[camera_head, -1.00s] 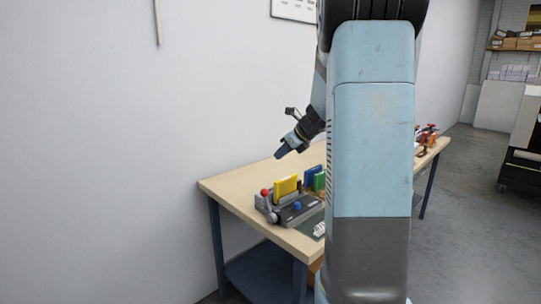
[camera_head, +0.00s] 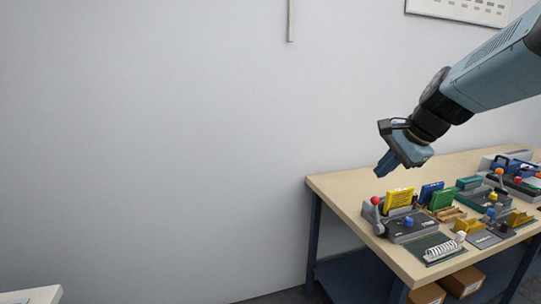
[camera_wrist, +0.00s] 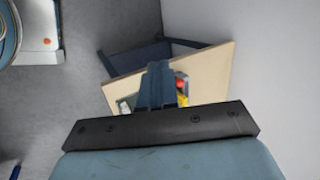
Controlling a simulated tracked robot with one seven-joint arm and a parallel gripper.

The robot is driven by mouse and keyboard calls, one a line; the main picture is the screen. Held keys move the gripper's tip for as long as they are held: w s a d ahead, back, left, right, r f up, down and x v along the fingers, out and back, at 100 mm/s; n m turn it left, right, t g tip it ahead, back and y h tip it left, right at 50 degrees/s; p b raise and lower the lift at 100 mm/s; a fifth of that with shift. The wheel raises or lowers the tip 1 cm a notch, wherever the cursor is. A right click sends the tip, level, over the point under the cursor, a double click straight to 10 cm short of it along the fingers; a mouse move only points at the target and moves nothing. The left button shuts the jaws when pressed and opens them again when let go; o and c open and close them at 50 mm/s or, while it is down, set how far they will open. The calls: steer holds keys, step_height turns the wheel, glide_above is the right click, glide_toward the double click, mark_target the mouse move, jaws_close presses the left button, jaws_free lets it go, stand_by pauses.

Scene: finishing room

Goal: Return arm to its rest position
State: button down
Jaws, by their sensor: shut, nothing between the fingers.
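My gripper (camera_head: 386,165) hangs in the air above the left end of the wooden bench (camera_head: 340,185), in front of the wall. Its blue fingers are shut and hold nothing. In the wrist view my gripper (camera_wrist: 156,72) points down toward the bench (camera_wrist: 205,68), with a gap between the fingers and the bench top. My arm reaches in from the upper right of the head view, bent and not folded.
Below my gripper stand a grey device with a red-knobbed lever (camera_head: 376,201), a yellow block (camera_head: 399,197), a blue block (camera_head: 430,190) and a white coil (camera_head: 440,251). Cardboard boxes (camera_head: 462,281) sit under the bench. The wall side at left is clear.

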steer(key=s+a+f+n+h, duration=0.1)
steer(key=s+a+n+h, duration=0.2)
steer(key=s+n, duration=1)
steer(key=shift+s, duration=1.2)
steer(key=shift+f, duration=0.1)
